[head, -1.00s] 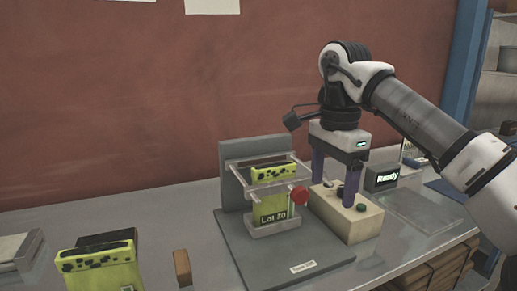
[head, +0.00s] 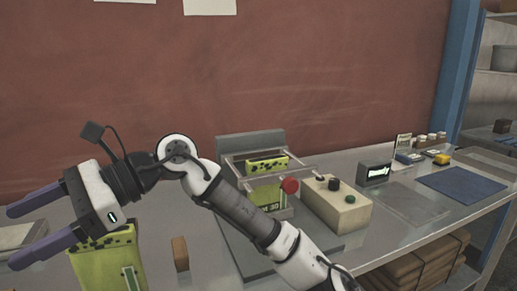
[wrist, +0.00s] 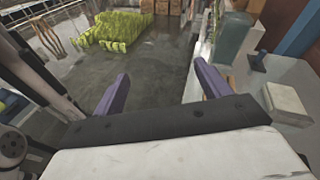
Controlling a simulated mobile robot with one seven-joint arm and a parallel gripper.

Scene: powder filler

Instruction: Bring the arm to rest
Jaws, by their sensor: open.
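My gripper (head: 22,232) is at the left of the head view, its two purple fingers spread apart and pointing left, with nothing between them. It is raised in front of the left end of the bench, and a green pouch (head: 118,268) shows just below and behind it. In the wrist view my gripper (wrist: 160,90) is also open and empty, over the grey floor. My arm crosses in front of the filler station and hides part of its base and of the green pouch (head: 268,163) held there.
A brown block (head: 180,254) is on the bench.

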